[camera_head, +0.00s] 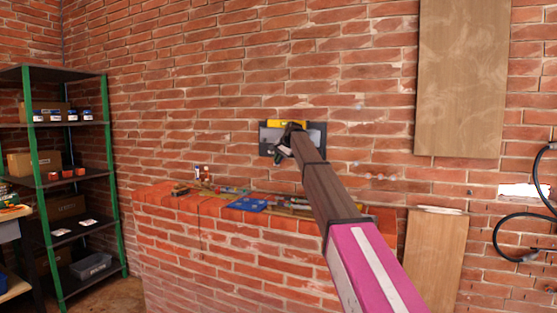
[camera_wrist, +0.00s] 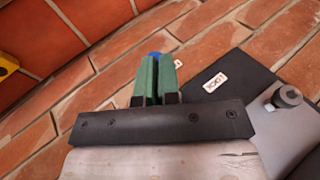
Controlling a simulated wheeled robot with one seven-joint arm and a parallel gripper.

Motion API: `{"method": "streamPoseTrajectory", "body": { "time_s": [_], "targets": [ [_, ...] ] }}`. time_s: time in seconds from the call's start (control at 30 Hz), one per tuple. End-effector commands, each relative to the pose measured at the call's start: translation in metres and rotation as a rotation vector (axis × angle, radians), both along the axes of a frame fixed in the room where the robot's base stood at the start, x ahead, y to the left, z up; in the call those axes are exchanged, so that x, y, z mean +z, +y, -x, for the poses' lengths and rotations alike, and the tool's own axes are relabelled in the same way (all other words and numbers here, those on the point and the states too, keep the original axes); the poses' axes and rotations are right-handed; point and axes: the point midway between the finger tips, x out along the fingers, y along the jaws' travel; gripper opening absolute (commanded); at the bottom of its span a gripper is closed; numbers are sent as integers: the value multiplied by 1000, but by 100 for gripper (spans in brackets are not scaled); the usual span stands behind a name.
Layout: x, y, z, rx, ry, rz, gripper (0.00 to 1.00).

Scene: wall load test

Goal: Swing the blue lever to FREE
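A dark panel (camera_head: 316,135) with a yellow strip (camera_head: 287,124) along its top is mounted on the brick wall. My gripper (camera_head: 282,147) is at the panel's lower left, partly covering it. In the wrist view, my green fingers (camera_wrist: 157,66) are close together with a narrow gap. A small blue end, the blue lever (camera_wrist: 155,54), shows at their tips; most of it is hidden by the fingers. The gripper looks shut on it. A second label (camera_wrist: 178,63) is partly hidden behind the right finger.
A round metal bolt or knob (camera_wrist: 287,97) stands out from the grey plate. Below the panel is a brick ledge (camera_head: 185,200) with tools and a blue item (camera_head: 247,204). A shelf rack (camera_head: 111,170) stands left, wooden boards (camera_head: 460,75) and a black hose (camera_head: 497,232) right.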

Motion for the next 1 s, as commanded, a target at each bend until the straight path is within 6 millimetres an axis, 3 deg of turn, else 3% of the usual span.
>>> {"method": "streamPoseTrajectory", "body": {
  "time_s": [0.1,0.73,1.0],
  "targets": [
    [0,6,0,8,7,-4,0],
    [17,-1,2,3,0,-2,0],
    [52,-18,19,4,0,-3,0]
  ]
}}
